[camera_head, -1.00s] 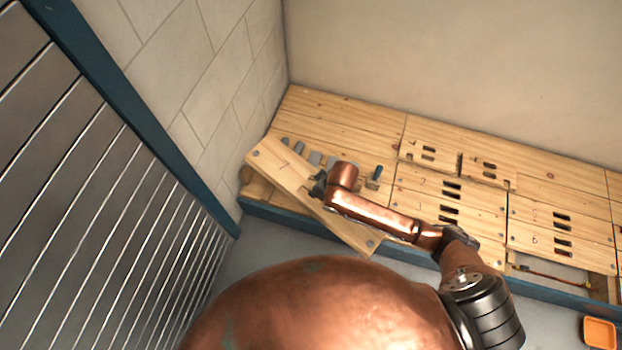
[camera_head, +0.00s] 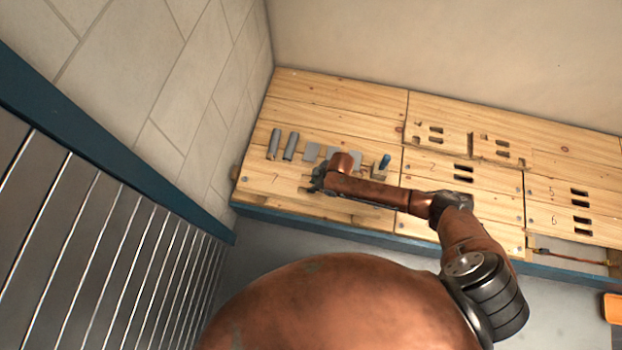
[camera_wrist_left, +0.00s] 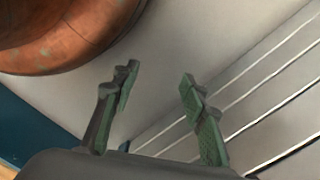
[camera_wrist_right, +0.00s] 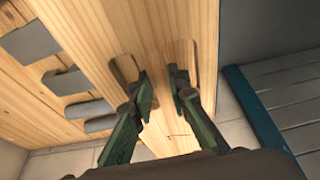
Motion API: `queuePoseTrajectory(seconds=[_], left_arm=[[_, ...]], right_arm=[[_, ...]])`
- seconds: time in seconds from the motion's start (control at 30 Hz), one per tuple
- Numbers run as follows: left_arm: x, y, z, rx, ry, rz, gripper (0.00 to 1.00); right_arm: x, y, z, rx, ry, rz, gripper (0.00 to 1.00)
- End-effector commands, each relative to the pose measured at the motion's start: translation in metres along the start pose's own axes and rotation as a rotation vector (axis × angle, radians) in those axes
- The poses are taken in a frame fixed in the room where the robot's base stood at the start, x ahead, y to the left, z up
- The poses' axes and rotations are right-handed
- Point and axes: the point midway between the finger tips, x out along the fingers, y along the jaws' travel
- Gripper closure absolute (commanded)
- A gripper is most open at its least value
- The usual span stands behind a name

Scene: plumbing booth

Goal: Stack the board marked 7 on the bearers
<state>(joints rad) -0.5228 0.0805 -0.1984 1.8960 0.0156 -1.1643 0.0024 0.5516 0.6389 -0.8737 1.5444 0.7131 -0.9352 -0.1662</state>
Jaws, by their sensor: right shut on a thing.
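The board marked 7 (camera_head: 262,184) is pale wood and lies lengthwise along the front left of the wooden deck. My right gripper (camera_head: 318,180) is over its middle. In the right wrist view, the fingers (camera_wrist_right: 162,92) are shut on the board's wood between two slots, and the mark shows faintly on the board (camera_wrist_right: 160,135). I cannot tell whether the board touches what is below it. The bearers are hidden under the boards. My left gripper (camera_wrist_left: 155,100) is open and empty in the left wrist view, and outside the head view.
Grey cylinders (camera_head: 274,145), flat grey pieces and a blue-handled item (camera_head: 384,162) lie on the deck behind the board. Other slotted boards, including one marked 2 (camera_head: 465,172), lie to the right. A copper pipe (camera_head: 575,256) shows in a gap. A slatted metal wall stands left.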

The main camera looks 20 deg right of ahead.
Motion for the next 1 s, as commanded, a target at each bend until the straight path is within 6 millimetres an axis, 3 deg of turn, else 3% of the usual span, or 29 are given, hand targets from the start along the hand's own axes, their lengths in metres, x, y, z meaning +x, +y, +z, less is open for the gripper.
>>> queuePoseTrajectory(seconds=[0.73, 1.0], left_arm=[[-0.045, 0.010, -0.014, 0.000, 0.002, 0.014, 0.60], [-0.063, 0.012, -0.009, -0.004, -0.009, 0.018, 0.60]], right_arm=[[0.020, 0.000, 0.004, -0.003, 0.003, 0.000, 1.00], [0.027, 0.000, 0.006, -0.003, 0.003, 0.000, 1.00]])
